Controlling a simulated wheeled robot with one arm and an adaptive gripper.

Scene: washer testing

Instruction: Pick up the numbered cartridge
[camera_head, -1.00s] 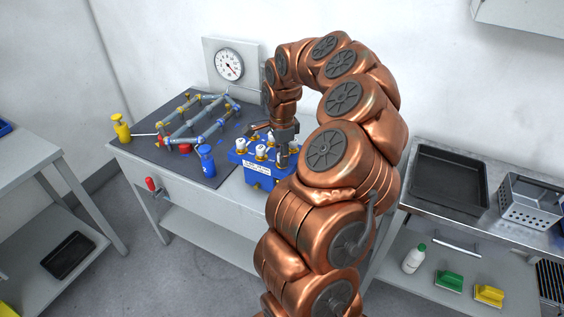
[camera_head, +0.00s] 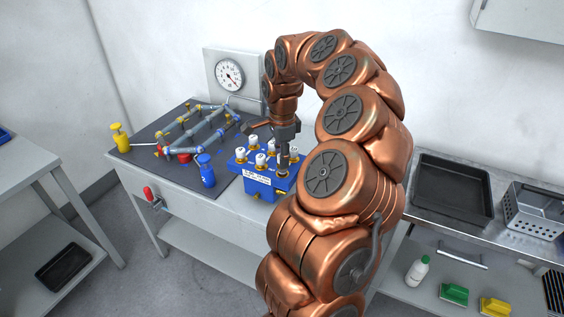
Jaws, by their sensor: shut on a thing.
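A blue block (camera_head: 258,181) with a white label stands at the table's front edge. Several cartridges with white tops (camera_head: 261,159) and brass collars stand upright in it; any numbers on them are too small to read. My gripper (camera_head: 283,165) points down over the block's right front position. It is shut on a cartridge there, which its fingers mostly hide; a brass part (camera_head: 283,173) shows just below the fingertips. I cannot tell whether this cartridge is still seated. A blue bottle-like piece (camera_head: 207,172) marked "2" stands left of the block.
A grey pipe frame (camera_head: 203,128) with a red part (camera_head: 182,156) lies on the dark mat (camera_head: 130,152). A yellow bottle (camera_head: 120,138) stands at the mat's left. A pressure gauge (camera_head: 229,73) stands behind. A black tray (camera_head: 452,188) and a perforated bin (camera_head: 535,210) are at right.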

